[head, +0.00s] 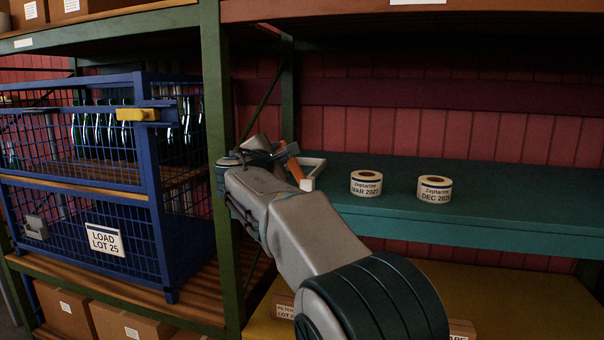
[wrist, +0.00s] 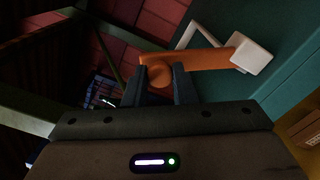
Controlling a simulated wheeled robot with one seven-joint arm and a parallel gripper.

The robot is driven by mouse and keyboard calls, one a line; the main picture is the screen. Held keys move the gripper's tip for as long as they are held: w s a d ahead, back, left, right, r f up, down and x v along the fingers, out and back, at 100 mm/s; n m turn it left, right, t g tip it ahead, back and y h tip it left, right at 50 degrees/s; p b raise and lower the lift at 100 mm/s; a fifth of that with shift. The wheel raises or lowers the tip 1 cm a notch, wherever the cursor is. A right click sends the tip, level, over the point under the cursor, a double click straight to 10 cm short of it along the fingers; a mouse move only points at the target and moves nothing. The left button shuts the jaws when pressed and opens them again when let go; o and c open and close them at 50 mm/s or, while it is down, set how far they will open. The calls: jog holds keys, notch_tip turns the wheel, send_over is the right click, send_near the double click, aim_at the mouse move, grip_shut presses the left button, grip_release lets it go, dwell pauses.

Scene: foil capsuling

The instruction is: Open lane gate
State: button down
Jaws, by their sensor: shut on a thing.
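An orange bar (wrist: 208,60), which looks like the lane gate's arm or handle, has a rounded end between my fingers and a white block (wrist: 252,57) at its other end. The bar (head: 294,166) also shows in the head view, at the left end of the teal shelf, tilted. My gripper (wrist: 161,76) is shut on the rounded end of the bar. A pale frame (wrist: 198,33) stands just behind the bar; it also shows in the head view (head: 314,164). In the head view my arm hides part of the gripper and the grip itself.
The teal shelf (head: 500,195) carries two label rolls, one left (head: 366,184) and one right (head: 434,189). A green upright post (head: 218,100) stands close left of my gripper. A blue mesh cage (head: 150,180) with bottles and a yellow latch (head: 137,114) stands beyond the post.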

jog(key=shift+s+d+r+m+b, duration=0.2)
jog(key=shift+d+r+m+b, duration=0.05)
jog(key=shift+d+m+b, duration=0.75)
jog(key=shift+s+d+r+m+b, duration=0.3)
jog(key=shift+d+m+b, duration=0.45)
jog(key=shift+m+b, duration=0.35)
jog(key=shift+s+d+r+m+b, duration=0.15)
jog(key=shift+d+r+m+b, duration=0.1)
jog(key=shift+d+m+b, duration=0.75)
jog(key=c, duration=1.2)
grip_release()
jog(key=shift+o, duration=0.2)
jog(key=shift+s, duration=0.1)
jog(key=b+v, duration=0.2)
jog(key=v, duration=1.1)
jog(key=shift+s, duration=0.35)
jog(key=shift+a, duration=0.1)
